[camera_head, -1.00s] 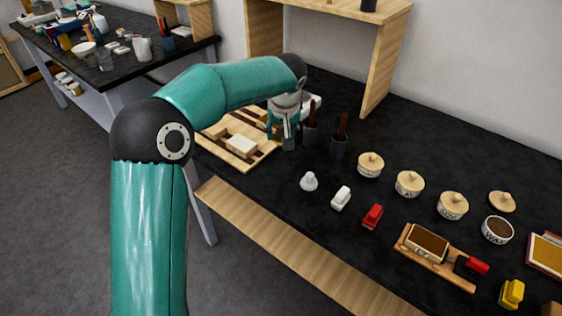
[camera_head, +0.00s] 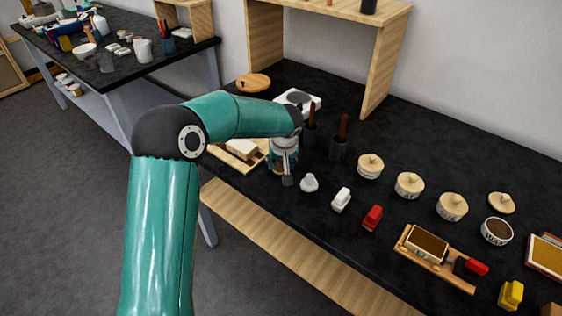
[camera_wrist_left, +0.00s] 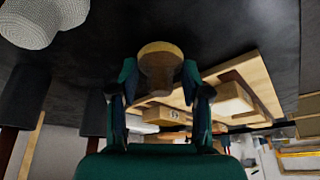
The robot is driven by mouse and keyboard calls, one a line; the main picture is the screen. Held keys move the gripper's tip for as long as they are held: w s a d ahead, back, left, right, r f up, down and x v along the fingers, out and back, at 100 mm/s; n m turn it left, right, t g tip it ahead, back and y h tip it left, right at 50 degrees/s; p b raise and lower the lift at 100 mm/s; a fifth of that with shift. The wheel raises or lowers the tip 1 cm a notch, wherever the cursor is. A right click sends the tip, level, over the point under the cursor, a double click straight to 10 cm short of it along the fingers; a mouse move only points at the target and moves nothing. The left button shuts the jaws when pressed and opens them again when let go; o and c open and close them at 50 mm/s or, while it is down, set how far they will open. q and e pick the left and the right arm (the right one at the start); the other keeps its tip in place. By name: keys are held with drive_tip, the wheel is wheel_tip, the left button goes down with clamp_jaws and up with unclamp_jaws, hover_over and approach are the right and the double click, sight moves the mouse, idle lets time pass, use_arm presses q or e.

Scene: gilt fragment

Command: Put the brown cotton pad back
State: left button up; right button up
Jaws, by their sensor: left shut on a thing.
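The pad is hard to make out in the head view. A slotted wooden tray (camera_head: 217,156) with a cream block (camera_head: 241,147) lies behind and left of the gripper. It also shows in the left wrist view (camera_wrist_left: 262,77). My right gripper is not in view.
Two dark cups with brown handles (camera_head: 339,145) stand right of the gripper. White (camera_head: 341,199) and red (camera_head: 372,216) blocks, lidded pots (camera_head: 409,184) and a wooden holder (camera_head: 460,272) stretch rightward. A wooden shelf (camera_head: 385,60) stands behind.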

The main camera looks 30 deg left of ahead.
use_arm(q)
drive_tip(key=o, duration=1)
drive_tip(key=shift+o, duration=0.2)
drive_tip(key=b+v, duration=0.1)
drive_tip(key=v, duration=1.1)
drive_tip(key=shift+s, duration=0.1)
